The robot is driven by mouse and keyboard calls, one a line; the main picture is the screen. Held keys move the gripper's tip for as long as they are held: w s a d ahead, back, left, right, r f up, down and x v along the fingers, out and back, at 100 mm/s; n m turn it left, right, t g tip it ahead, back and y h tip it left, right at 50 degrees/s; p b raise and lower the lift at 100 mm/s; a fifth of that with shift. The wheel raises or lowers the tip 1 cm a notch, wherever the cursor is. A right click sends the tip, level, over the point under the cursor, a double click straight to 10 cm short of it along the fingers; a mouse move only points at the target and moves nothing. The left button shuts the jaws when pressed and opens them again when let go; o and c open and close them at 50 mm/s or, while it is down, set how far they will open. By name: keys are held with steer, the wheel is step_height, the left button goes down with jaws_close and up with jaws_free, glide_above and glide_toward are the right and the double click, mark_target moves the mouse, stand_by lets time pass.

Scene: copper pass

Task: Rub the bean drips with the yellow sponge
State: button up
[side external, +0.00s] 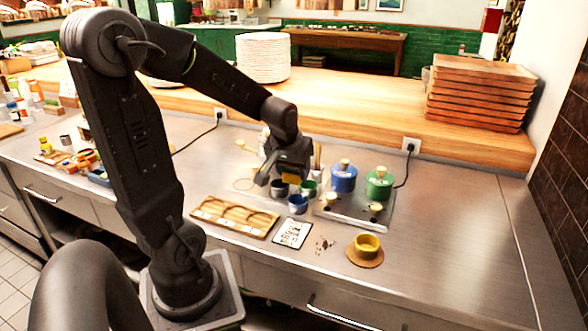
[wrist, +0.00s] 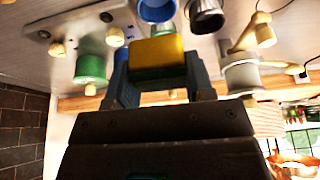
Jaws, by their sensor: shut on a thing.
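My gripper (side external: 284,178) is shut on the yellow sponge (side external: 291,179), held above the counter behind the cups. In the wrist view the sponge (wrist: 157,52) sits between the two blue-grey fingers of my gripper (wrist: 158,76). The bean drips (side external: 323,243) are small dark brown specks on the steel counter at the front. I cannot make out the drips in the wrist view.
A blue cup (side external: 298,204) and dark cup (side external: 277,188) stand below my gripper. A wooden tray (side external: 234,216) lies left of the card. The counter's right side is clear.

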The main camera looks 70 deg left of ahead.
steer(key=d+n, duration=0.1)
steer(key=w+d+n+g, duration=0.1)
steer(key=n, duration=0.1)
steer(key=w+d+f+n+y, duration=0.1)
steer(key=shift+n+g, duration=0.3)
steer(key=n+g, duration=0.4)
steer(key=n, duration=0.7)
glide_above(325, 234)
steer(key=f, duration=0.2)
steer(key=n+h, duration=0.1)
steer(key=n, duration=0.1)
steer(key=shift+g, duration=0.4)
steer(key=shift+w+d+f, duration=0.15)
steer(key=shift+f, duration=1.15)
steer(key=shift+w+d+f, duration=0.1)
steer(key=shift+f, duration=1.2)
steer(key=shift+w+d+f, duration=0.15)
steer(key=shift+f, duration=1.15)
steer(key=shift+s+d+f, duration=0.15)
steer(key=shift+s+d, duration=0.6)
steer(key=shift+d, duration=0.05)
steer(key=shift+c, duration=0.4)
steer(key=shift+s+d, duration=1.85)
steer(key=shift+w+a, duration=2.65)
step_height(325, 234, up, 8)
